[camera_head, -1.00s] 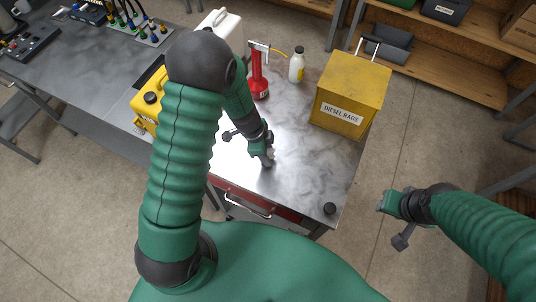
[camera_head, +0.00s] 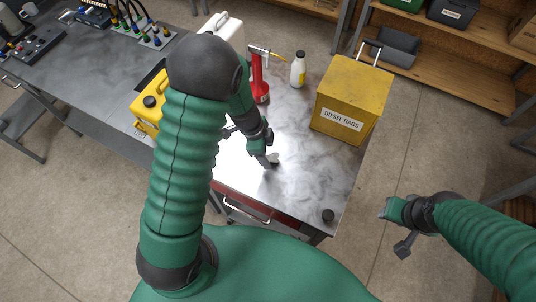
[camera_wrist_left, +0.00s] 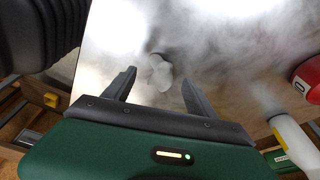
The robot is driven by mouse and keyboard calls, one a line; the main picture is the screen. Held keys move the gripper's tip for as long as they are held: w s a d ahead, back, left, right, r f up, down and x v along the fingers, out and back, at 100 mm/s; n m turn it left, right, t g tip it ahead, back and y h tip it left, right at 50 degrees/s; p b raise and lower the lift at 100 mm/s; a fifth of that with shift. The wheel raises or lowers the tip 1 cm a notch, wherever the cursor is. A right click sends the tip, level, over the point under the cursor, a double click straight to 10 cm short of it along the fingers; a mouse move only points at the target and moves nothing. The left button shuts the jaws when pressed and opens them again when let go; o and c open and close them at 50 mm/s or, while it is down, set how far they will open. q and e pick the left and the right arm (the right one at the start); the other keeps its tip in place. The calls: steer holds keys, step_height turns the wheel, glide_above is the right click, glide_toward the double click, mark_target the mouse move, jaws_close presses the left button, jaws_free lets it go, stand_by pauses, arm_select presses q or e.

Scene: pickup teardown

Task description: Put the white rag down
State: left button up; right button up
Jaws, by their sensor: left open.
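The small white rag (camera_head: 274,157) lies on the shiny metal top of the bench (camera_head: 300,185), beside the tips of my left gripper (camera_head: 269,161). In the left wrist view the rag (camera_wrist_left: 162,76) shows in the gap between the two spread dark fingers of my left gripper (camera_wrist_left: 158,78), with space on both sides of it. The left gripper is open; whether the rag touches the metal everywhere is too small to tell. My right gripper (camera_head: 386,208) hangs over the floor, right of the bench, and its fingers are too small to read.
A yellow box labelled DIESEL RAGS (camera_head: 350,98) stands at the bench's right. A red bottle (camera_head: 259,80), a white bottle (camera_head: 298,69) and a yellow can (camera_head: 146,112) stand farther back or left. A small black cap (camera_head: 328,215) sits near the front right corner.

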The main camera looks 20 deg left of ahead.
arm_select(q)
steer(key=p+v, duration=0.1)
steer(key=v, duration=0.7)
steer(key=w+r+n+t+y, duration=0.2)
steer(key=w+r+n+t, duration=0.4)
steer(key=w+r, duration=0.1)
steer(key=s+f+n+g, duration=0.1)
steer(key=s+n+g, duration=0.3)
steer(key=s, duration=1.2)
steer(key=n, duration=0.4)
steer(key=shift+s+d+y, duration=0.15)
steer(key=shift+d+y, duration=0.2)
steer(key=shift+y, duration=0.05)
step_height(320, 180, down, 6)
steer(key=b, duration=0.6)
